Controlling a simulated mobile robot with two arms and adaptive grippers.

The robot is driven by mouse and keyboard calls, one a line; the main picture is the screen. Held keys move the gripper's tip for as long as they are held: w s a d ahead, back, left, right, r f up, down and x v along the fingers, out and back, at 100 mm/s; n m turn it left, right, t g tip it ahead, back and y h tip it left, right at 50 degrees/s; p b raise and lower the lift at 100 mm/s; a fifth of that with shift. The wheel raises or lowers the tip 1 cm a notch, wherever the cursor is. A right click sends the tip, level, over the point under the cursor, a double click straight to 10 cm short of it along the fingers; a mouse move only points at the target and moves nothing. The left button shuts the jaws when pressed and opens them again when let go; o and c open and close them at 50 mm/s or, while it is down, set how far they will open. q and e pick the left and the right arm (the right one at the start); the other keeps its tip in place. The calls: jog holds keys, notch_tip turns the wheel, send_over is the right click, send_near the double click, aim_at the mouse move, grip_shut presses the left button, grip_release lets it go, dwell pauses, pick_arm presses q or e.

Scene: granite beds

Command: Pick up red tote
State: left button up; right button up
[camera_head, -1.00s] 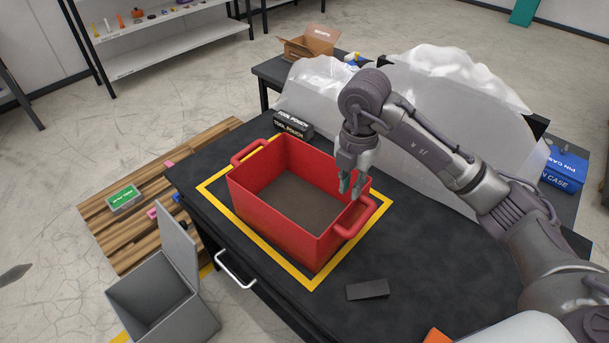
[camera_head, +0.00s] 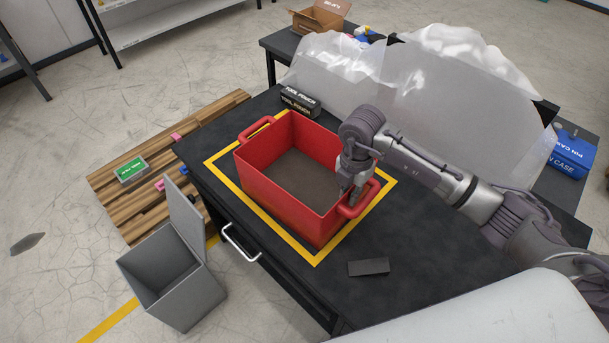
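The red tote (camera_head: 290,205) stands upright inside a yellow taped rectangle on the black workbench. It looks empty, with a dark brown inside floor. It has a handle at its far-left end (camera_head: 257,127) and a handle at its near-right end (camera_head: 366,198). My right gripper (camera_head: 349,194) points down at the near-right end, at the rim and the handle. Its two fingers show a small gap between them. Whether they touch the handle is hard to see. My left gripper is not in view.
A flat dark block (camera_head: 368,267) lies on the bench in front of the tote. A tool pouch box (camera_head: 300,101) stands behind it. Translucent sheeting (camera_head: 430,110) rises behind my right arm. A grey open bin (camera_head: 172,280) stands on the floor at left.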

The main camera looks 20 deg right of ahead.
notch_tip(320, 180, down, 2)
jog(key=shift+f, duration=0.15)
grip_shut()
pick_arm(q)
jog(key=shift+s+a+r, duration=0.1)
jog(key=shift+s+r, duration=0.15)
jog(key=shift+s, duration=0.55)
pick_arm(e)
jog(key=shift+w, duration=0.1)
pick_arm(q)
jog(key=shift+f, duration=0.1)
pick_arm(e)
jog(key=shift+r, duration=0.25)
